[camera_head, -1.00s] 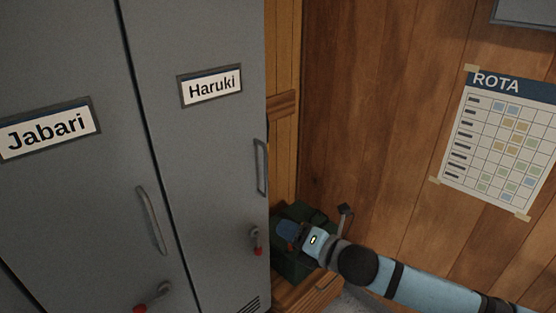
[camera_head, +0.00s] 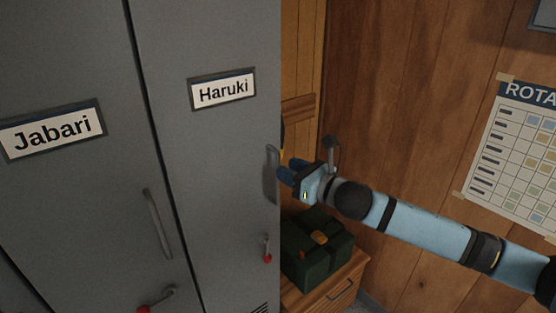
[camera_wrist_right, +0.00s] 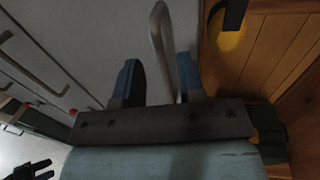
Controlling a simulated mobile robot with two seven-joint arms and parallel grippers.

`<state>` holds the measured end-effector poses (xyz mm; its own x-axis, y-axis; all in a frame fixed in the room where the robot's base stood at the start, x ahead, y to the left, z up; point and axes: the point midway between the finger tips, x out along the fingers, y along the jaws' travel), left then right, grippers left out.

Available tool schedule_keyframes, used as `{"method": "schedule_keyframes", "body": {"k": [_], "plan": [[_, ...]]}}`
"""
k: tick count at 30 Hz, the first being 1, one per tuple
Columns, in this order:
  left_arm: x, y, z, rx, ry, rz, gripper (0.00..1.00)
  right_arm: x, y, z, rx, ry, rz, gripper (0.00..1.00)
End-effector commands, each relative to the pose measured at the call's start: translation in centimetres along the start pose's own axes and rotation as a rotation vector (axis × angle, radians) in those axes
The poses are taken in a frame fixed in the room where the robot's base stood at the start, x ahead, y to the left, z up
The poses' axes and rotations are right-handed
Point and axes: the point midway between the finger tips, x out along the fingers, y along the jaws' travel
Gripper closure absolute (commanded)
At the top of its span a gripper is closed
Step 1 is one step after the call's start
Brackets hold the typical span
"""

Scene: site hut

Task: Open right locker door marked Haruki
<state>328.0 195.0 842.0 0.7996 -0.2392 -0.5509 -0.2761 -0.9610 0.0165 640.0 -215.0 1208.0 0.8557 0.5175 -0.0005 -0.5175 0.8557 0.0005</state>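The grey locker door marked Haruki (camera_head: 212,150) is shut, in the middle left of the head view. Its upright bar handle (camera_head: 271,174) is near the door's right edge, above a small red-tipped latch (camera_head: 267,250). My right gripper (camera_head: 285,174) is at the handle's right side. In the right wrist view its two blue fingers (camera_wrist_right: 157,72) are apart, with the handle (camera_wrist_right: 161,45) showing between them; I cannot tell whether they touch it. A dark two-pronged shape low on the left there may be my left gripper (camera_wrist_right: 32,170); its state is unclear.
The locker door marked Jabari (camera_head: 80,200) is shut on the left. A dark green box (camera_head: 318,262) stands on a wooden cabinet (camera_head: 335,290) beside the lockers, below my right gripper. A rota sheet (camera_head: 520,150) hangs on the wooden wall.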

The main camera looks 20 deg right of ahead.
Motion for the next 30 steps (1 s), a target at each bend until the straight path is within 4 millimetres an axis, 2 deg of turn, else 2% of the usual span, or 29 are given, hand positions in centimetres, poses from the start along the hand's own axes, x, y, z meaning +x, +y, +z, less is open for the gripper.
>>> {"method": "schedule_keyframes", "body": {"k": [3,7,19,24,30], "plan": [[-0.3,0.1,-0.5,-0.001,0.0,0.002,0.57,2.0,0.1,0.2,0.002,-0.001,0.001,0.64],[-0.4,0.2,-0.6,-0.001,0.001,0.003,0.57,3.4,0.0,0.1,0.001,-0.001,0.001,0.64],[-0.4,0.2,-0.7,-0.002,0.001,0.003,0.57,4.0,0.1,-0.1,0.001,0.0,0.001,0.64],[-0.4,0.2,-0.7,-0.002,0.0,0.003,0.57,4.0,0.1,0.0,0.001,0.0,0.001,1.0],[-0.4,0.2,-0.7,-0.002,0.0,0.002,0.57,4.0,0.1,0.0,0.001,0.0,0.001,1.0]]}}
